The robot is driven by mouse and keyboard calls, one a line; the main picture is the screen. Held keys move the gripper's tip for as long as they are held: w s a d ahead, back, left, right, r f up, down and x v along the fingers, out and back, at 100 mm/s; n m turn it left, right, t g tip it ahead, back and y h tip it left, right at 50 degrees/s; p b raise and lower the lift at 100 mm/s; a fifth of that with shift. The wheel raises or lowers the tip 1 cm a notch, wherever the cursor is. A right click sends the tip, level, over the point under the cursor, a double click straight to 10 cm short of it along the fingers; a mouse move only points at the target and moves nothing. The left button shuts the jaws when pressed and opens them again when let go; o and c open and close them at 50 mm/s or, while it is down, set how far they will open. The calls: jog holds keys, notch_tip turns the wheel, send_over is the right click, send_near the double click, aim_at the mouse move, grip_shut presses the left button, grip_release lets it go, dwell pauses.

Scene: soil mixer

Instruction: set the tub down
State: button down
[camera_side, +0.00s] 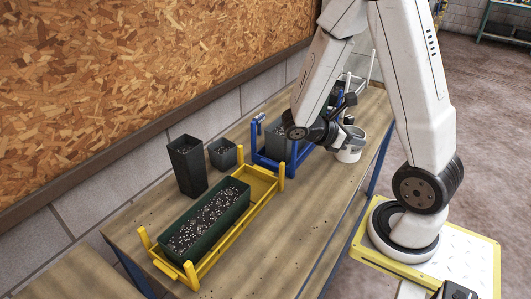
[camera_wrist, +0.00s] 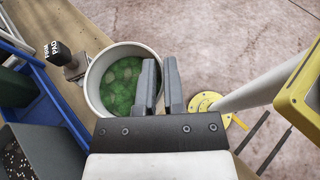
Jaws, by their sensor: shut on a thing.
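The tub is a white round container with a green, lumpy filling. In the wrist view the tub (camera_wrist: 90,92) lies left of my fingers; in the side view the tub (camera_side: 349,155) is near the bench's right edge, partly behind my wrist. My gripper (camera_wrist: 161,72) is shut on the tub's right wall, one finger inside the rim and the other outside. The tub looks about upright. I cannot tell whether its base touches the bench. In the side view the fingers are mostly hidden by my arm.
A blue tray (camera_side: 266,164) holding a grey pot stands left of the tub. A yellow tray (camera_side: 262,184) holds a long green planter (camera_side: 208,215) of soil. A black-topped post (camera_wrist: 57,53) stands close left of the tub. Bare bench (camera_side: 290,220) lies in front.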

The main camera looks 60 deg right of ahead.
jog(key=s+a+r+m+g+y, duration=0.2)
jog(key=s+a+m+g+y, duration=0.2)
jog(key=a+m+y, duration=0.8)
jog(key=w+a+f+m+t+y, duration=0.4)
jog(key=w+a+m+t+y, duration=0.6)
jog(key=w+a+m+t, duration=0.3)
jog(key=shift+w+a+f+m+t+y, duration=0.2)
jog(key=shift+a+m+t+y, duration=0.3)
jog(key=shift+m+t, duration=1.55)
jog(key=shift+a+m+g, duration=0.1)
jog(key=shift+m+g, duration=0.35)
jog(key=shift+f, duration=1.95)
jog(key=shift+f, duration=0.15)
jog(key=shift+f, duration=1.85)
